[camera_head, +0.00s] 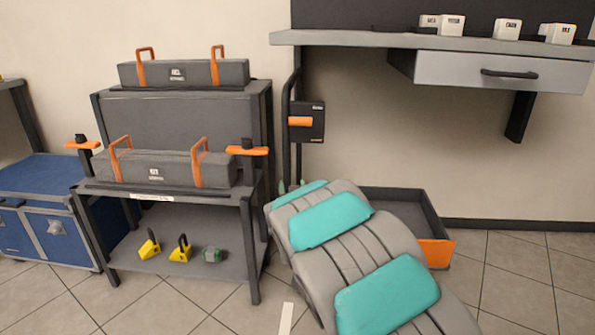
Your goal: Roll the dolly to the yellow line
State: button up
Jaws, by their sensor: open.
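A low dark grey dolly or bin (405,200) with an orange corner stands on the floor behind my arm, at right of centre. My grey and teal arm hides its left and front parts, and its wheels are not visible. Dark upright bars (288,125) rise left of it; I cannot tell whether they are its handle. My gripper (290,187) is mostly hidden beyond the arm's far end. Only small tips show, open, near the foot of the bars; contact cannot be told. No yellow line shows; a pale strip (287,318) lies on the floor.
A dark shelf rack (165,190) with two orange-handled cases (185,73) (160,170) stands at left, beside a blue chest (40,185). A wall bench (395,42) with a drawer (505,74) overhangs the right. Tiled floor (535,275) is clear at lower right.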

aim_at(286, 171)
jog(key=shift+w+a+f+t, duration=0.25)
jog(key=shift+w+a+t, duration=0.05)
jog(key=shift+w+a, duration=0.25)
jog(key=shift+w+a+r, duration=0.2)
jog(key=shift+w+r, duration=0.05)
jog(key=shift+w, duration=0.1)
jog(key=shift+w+a, duration=0.2)
jog(key=shift+w, duration=1.05)
jog(key=shift+w+a, duration=0.15)
jog(key=shift+w, duration=1.15)
jog(key=shift+w+a, duration=0.2)
jog(key=shift+w, duration=1.05)
grip_shut()
